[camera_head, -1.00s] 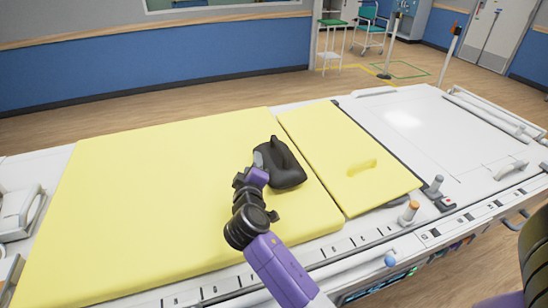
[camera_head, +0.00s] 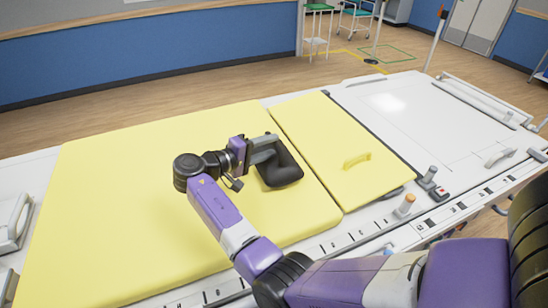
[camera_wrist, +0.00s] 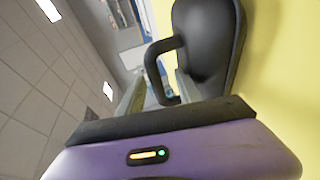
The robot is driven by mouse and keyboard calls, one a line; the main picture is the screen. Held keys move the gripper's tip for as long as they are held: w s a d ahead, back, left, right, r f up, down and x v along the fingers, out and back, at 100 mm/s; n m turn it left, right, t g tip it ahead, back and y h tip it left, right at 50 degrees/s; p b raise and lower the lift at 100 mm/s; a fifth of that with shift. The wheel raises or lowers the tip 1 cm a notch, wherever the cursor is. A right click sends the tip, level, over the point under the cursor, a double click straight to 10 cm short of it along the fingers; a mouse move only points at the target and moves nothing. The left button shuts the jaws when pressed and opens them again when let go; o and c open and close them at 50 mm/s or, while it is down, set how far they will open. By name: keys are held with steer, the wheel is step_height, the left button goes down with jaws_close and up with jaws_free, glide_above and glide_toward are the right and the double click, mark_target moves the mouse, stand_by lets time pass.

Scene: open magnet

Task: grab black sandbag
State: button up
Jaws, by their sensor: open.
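The black sandbag (camera_head: 284,171) lies on the larger yellow pad (camera_head: 110,200), near the pad's right edge. My gripper (camera_head: 268,150) is at the sandbag's upper left side in the head view, coming in low from the left. In the wrist view the sandbag (camera_wrist: 208,40) is just ahead, with its loop handle (camera_wrist: 154,68) standing out to the left. The handle lies between my two open fingers (camera_wrist: 155,95) in that view. The fingers are apart and not closed on it. In the head view my gripper hides the handle and part of the bag.
A smaller yellow pad (camera_head: 340,140) with a raised yellow handle (camera_head: 356,161) lies to the right. Knobs (camera_head: 405,203) and levers (camera_head: 430,174) stand along the table's front rail. The white table surface (camera_head: 400,115) at the right is clear.

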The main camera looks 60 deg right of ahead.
steer(key=x, duration=0.1)
steer(key=p+x, duration=0.1)
steer(key=x, duration=0.1)
steer(key=p+x, duration=0.1)
steer(key=shift+d+r, duration=0.3)
steer(key=shift+r, duration=0.05)
steer(key=shift+s+d+f, duration=0.15)
steer(key=shift+d+f, duration=0.05)
steer(key=shift+d, duration=0.2)
jaws_close()
stand_by(0.7)
steer(key=shift+r, duration=0.15)
